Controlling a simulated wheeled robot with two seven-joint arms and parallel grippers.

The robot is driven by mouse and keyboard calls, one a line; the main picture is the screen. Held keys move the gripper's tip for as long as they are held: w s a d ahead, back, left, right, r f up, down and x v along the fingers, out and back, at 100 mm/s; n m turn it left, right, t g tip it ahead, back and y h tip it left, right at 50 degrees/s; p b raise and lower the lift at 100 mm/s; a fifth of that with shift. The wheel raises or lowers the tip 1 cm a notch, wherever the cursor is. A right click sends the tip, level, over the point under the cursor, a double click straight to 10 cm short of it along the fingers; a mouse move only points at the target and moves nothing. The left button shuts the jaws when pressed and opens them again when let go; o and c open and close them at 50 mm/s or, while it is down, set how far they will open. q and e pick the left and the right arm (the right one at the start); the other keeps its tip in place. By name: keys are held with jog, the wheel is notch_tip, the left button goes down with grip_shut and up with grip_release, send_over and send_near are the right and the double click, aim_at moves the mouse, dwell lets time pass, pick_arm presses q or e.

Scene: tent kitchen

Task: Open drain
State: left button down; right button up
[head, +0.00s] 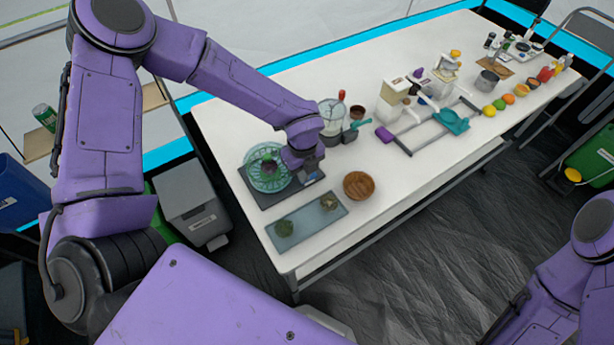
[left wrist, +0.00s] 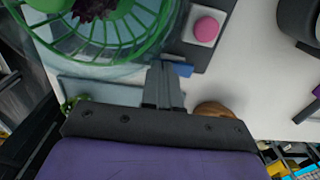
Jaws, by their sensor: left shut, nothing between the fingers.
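A round clear bowl with a green slotted basket (head: 259,175) inside stands on a dark base (head: 290,192) at the near left of the table. The basket (left wrist: 110,32) fills the upper left of the left wrist view, with something dark purple in it. The base (left wrist: 188,45) carries a pink round button (left wrist: 206,29) and, at its edge, a small blue tab (left wrist: 183,69). I cannot tell for sure whether this tab is the drain. My left gripper (head: 309,172) is shut and empty beside the bowl. In the left wrist view its fingertips (left wrist: 160,68) are close beside the blue tab; contact is unclear. My right gripper is out of view.
A grey-blue tray (head: 305,222) with green items lies in front of the base. A brown wooden bowl (head: 358,185) stands to the right. A clear jug (head: 331,117) is behind the gripper. Fruit and appliances stand farther along the white table (head: 400,168).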

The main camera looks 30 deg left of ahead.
pick_arm(q)
notch_tip(320, 180, up, 7)
jog(key=p, duration=0.5)
jog(key=shift+f, duration=0.1)
dwell(0.5)
